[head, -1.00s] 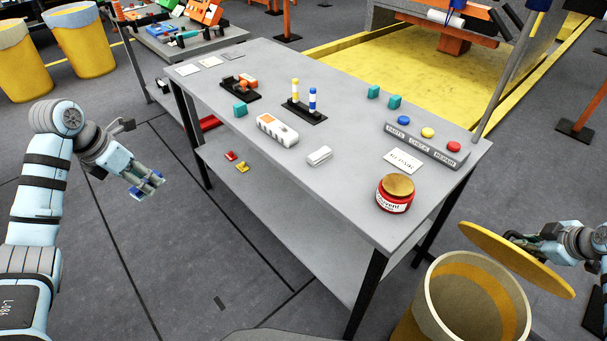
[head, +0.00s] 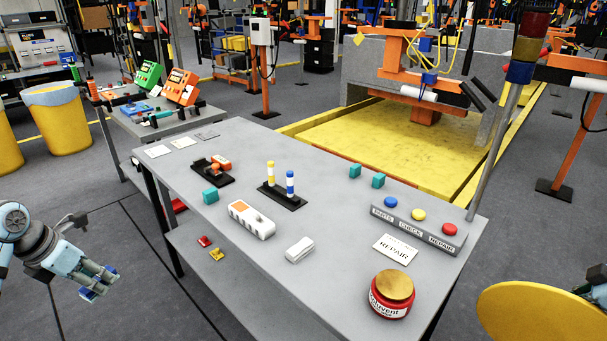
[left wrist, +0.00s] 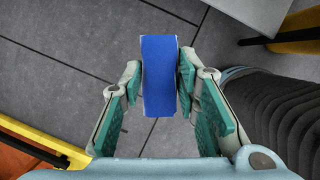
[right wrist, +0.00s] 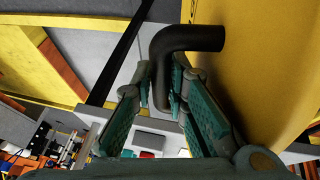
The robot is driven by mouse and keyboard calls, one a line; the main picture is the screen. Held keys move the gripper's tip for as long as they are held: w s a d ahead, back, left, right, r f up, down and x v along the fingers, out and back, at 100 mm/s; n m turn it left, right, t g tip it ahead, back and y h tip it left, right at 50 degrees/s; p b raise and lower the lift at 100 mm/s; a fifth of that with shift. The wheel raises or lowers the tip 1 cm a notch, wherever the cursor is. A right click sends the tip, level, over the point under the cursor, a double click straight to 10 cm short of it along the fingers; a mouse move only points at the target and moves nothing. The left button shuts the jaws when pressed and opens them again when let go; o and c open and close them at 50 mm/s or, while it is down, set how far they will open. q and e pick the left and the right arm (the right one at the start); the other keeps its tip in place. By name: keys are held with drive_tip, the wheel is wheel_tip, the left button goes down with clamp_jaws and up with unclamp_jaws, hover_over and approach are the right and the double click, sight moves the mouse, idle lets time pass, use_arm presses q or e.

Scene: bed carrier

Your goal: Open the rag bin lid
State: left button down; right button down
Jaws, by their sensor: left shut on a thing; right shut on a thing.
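The round yellow bin lid (head: 540,312) is at the lower right of the head view, tilted, cut off by the frame edge. Its black bent handle (right wrist: 190,40) shows in the right wrist view, standing out from the lid's yellow face (right wrist: 262,70). My right gripper (right wrist: 164,88) is shut on this handle. The bin's body is outside the head view. My left gripper (head: 92,290) is at the lower left, away from the table. It is shut on a blue block (left wrist: 159,75), seen between its fingers in the left wrist view.
A grey workbench (head: 225,270) stands between my arms, bearing a red solvent tin (head: 391,296), a button panel (head: 415,228) and small parts. Open yellow bins (head: 62,120) stand at the far left. Floor around my left gripper is clear.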

drive_tip(key=shift+w+d+r, duration=0.15)
drive_tip(key=shift+w, duration=0.05)
